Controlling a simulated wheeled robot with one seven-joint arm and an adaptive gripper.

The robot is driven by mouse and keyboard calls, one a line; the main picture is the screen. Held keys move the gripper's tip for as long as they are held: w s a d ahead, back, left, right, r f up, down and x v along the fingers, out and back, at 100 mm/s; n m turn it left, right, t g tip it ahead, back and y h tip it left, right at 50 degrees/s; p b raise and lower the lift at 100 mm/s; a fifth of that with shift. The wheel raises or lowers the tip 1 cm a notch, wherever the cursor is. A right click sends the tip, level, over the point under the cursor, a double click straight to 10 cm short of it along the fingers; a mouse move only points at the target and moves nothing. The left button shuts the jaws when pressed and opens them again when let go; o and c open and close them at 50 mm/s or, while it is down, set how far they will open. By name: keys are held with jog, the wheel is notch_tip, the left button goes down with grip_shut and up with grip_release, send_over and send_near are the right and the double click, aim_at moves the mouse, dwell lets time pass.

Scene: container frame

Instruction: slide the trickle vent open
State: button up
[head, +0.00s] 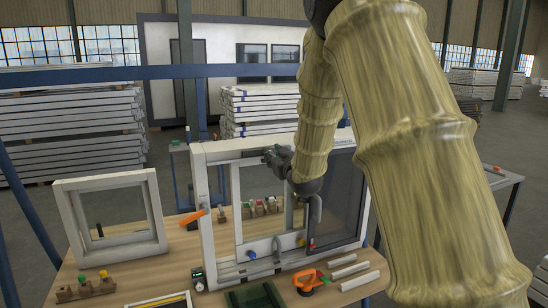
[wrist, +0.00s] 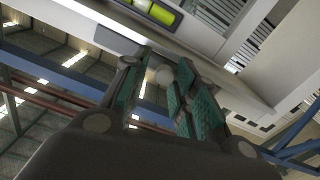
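The white window frame (head: 204,240) stands upright on the wooden bench. In the wrist view its white top bar (wrist: 225,75) runs diagonally, with a dark slotted strip holding yellow-green patches (wrist: 152,11), which looks like the trickle vent. I cannot make out the vent in the head view. My gripper (head: 271,156) is near the top of the frame, pointing left. In the wrist view its teal-padded fingers (wrist: 158,85) are apart, with a gap between them. A pale round spot shows in the gap; I cannot tell what it is. The fingers hold nothing that I can see.
A smaller white frame (head: 110,219) stands at left on the bench (head: 150,275). An orange tool (head: 308,281), a green tray (head: 255,297) and white strips (head: 350,272) lie in front. A blue rail (head: 100,76) crosses behind. My arm hides the right side.

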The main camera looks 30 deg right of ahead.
jog(key=shift+o, duration=0.8)
jog(key=shift+d+r, duration=0.1)
jog(key=shift+d, duration=0.15)
jog(key=s+a, duration=0.2)
jog(key=s, duration=1)
jog(key=shift+a, duration=0.15)
jog(key=shift+w, duration=0.1)
jog(key=s+a+f+g+y+b, duration=0.1)
jog(key=s+a+f+g, duration=0.25)
jog(key=f, duration=1.05)
jog(key=s+a+f+g+b, duration=0.1)
jog(key=s+a+f+g, duration=0.2)
jog(key=f, duration=1.1)
jog(key=s+a+f+g+y+b, duration=0.15)
jog(key=s+a+f, duration=0.3)
jog(key=f, duration=0.95)
jog(key=s+a+f+g, duration=0.3)
jog(key=s+a+f, duration=0.1)
jog(key=s+f, duration=0.4)
jog(key=s+a+f+g+b, duration=0.1)
jog(key=s+a+f+g, duration=0.2)
jog(key=s+f, duration=0.6)
jog(key=s+a+f+g+b, duration=0.1)
jog(key=s+a+f+g, duration=0.2)
jog(key=s, duration=1.2)
jog(key=a+f, duration=0.3)
jog(key=f, duration=0.2)
jog(key=shift+f+m+g, duration=0.2)
jog(key=shift+m+g, duration=0.2)
